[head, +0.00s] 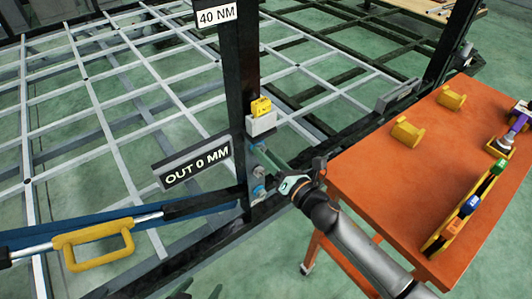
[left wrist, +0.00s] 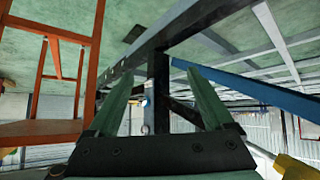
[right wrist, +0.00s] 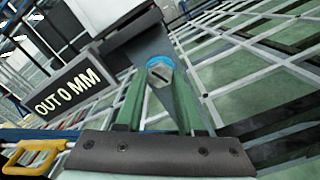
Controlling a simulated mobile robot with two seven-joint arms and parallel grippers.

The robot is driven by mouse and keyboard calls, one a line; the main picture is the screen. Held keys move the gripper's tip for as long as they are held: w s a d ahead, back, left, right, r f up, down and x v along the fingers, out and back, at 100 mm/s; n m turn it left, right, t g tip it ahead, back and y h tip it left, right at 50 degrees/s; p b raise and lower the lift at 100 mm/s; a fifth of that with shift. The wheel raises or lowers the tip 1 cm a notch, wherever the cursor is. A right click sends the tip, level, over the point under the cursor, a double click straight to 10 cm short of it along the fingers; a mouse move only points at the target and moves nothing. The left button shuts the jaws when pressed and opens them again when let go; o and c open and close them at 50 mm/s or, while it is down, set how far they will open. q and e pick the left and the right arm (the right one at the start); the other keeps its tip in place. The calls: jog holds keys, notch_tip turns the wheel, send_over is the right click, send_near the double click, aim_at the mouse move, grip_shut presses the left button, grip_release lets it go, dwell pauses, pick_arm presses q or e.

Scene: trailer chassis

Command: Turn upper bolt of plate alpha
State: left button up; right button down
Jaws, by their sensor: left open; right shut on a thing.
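The grey plate (head: 257,197) is on the dark upright post, below a small grey block.
An "OUT 0 MM" sign (head: 197,163) sits left of the post, with a "40 NM" sign (head: 217,14) above. A yellow piece (head: 261,107) rests on the grey block. A yellow handle (head: 95,245) is on a bar at lower left. An orange table (head: 390,175) with tools stands right.

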jog(key=shift+s+d+f+m+p, duration=0.1)
jog(key=shift+m+p, duration=0.85)
jog(key=shift+m, duration=4.8)
jog(key=shift+w+f+m+p, duration=0.1)
jog(key=shift+m+p, duration=0.85)
jog(key=shift+m, duration=4.85)
jog(key=shift+s+d+f+m+p, duration=0.1)
jog(key=shift+m+p, duration=0.85)
jog(key=shift+m, duration=4.8)
